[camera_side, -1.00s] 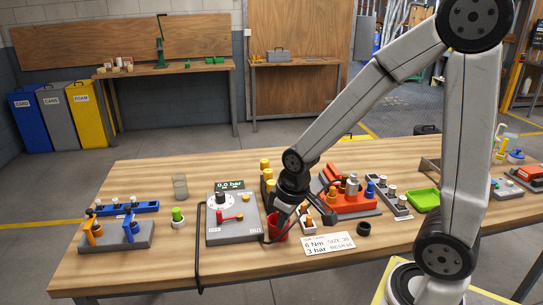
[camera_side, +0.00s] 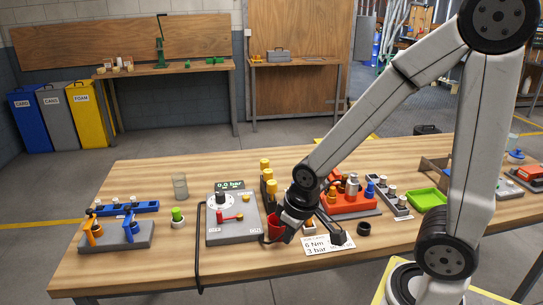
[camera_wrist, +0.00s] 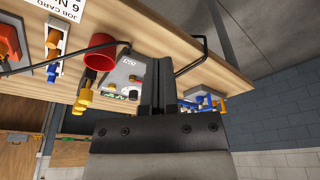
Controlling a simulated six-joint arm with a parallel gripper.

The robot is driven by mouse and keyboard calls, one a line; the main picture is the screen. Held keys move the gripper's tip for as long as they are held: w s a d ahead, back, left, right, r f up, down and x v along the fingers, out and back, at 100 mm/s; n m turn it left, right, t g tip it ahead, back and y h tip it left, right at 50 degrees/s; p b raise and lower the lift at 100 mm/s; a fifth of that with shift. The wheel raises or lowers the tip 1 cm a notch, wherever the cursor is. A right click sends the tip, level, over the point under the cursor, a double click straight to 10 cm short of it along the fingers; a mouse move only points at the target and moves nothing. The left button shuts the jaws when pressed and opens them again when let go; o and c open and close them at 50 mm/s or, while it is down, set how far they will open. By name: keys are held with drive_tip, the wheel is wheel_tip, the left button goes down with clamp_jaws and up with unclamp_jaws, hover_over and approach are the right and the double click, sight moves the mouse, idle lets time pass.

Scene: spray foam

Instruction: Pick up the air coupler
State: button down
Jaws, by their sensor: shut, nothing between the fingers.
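My gripper (camera_side: 284,234) is low over the front middle of the table, beside the red cup (camera_side: 274,225). In the wrist view its black fingers (camera_wrist: 165,80) are together with nothing seen between them. The red cup is left of the fingers there (camera_wrist: 100,52). A thin black hose (camera_side: 198,255) loops past the left side of the grey gauge panel (camera_side: 232,228) and over the table's front edge. The hose also shows in the wrist view (camera_wrist: 204,50). I cannot clearly make out the air coupler; my gripper hides part of the area near the cup.
A job card (camera_side: 322,246) and a small black ring (camera_side: 363,229) lie to the right. Yellow-capped cylinders (camera_side: 271,186) and a red fixture (camera_side: 352,203) stand behind my gripper. A green tray (camera_side: 427,200) is farther right.

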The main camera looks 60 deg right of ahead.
idle(0.4)
drive_tip(key=c, duration=0.7)
unclamp_jaws()
drive_tip(key=shift+o, duration=0.2)
drive_tip(key=shift+r, duration=0.15)
